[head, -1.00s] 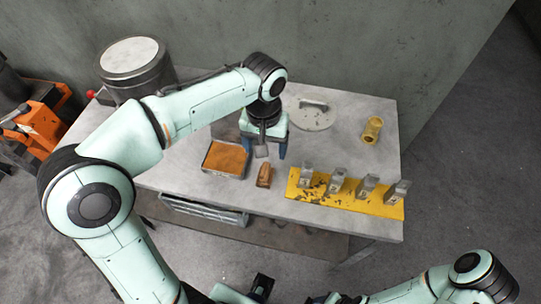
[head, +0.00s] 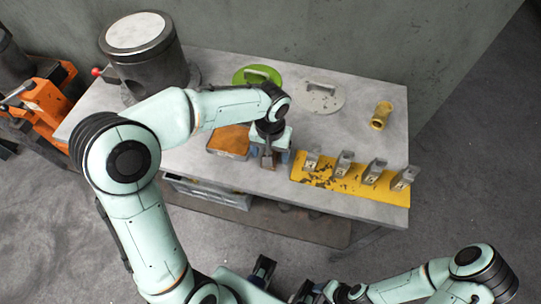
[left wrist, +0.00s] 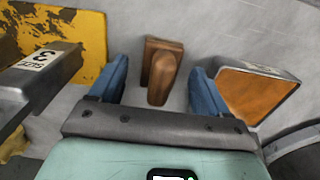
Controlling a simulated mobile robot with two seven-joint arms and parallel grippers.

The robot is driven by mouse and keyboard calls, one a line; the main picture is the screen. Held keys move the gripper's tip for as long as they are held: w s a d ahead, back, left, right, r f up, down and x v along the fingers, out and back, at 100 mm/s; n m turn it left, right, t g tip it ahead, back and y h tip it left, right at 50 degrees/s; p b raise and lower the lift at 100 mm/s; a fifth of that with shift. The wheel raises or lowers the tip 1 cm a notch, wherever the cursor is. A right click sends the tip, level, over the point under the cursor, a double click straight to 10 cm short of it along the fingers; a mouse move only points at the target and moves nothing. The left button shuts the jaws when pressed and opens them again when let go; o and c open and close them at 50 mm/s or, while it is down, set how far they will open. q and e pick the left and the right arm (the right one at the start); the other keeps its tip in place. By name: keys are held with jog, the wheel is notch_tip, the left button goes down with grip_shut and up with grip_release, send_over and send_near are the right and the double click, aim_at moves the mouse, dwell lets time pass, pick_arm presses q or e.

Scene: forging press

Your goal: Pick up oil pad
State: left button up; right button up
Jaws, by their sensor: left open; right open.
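The oil pad, which I take to be the brown block with a raised handle (left wrist: 162,72), lies on the table between my left fingers in the left wrist view. My left gripper (left wrist: 160,80) is open, with a blue finger on each side of the handle and visible gaps. In the head view the left gripper (head: 268,160) points down at the table's front part and mostly hides the pad. My right gripper (head: 283,282) is open and empty low in the head view, away from the table.
A square tray with orange content (head: 229,141) stands just left of the left gripper. A yellow plate (head: 330,183) with several numbered metal blocks lies to the right. Green (head: 257,75) and grey (head: 318,97) handled discs, a brass cylinder (head: 381,115) and a large drum (head: 147,60) stand farther back.

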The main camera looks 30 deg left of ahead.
pick_arm(q)
jog(key=shift+f, duration=0.45)
jog(key=shift+c, duration=0.3)
jog(key=c, duration=1.1)
jog(key=shift+r, duration=0.1)
jog(key=shift+c, duration=0.2)
notch_tip(320, 180, up, 20)
jog(key=p, duration=0.3)
pick_arm(e)
jog(key=r, duration=0.1)
jog(key=w+r, duration=0.1)
jog(key=r, duration=0.1)
jog(key=shift+w+r, duration=0.3)
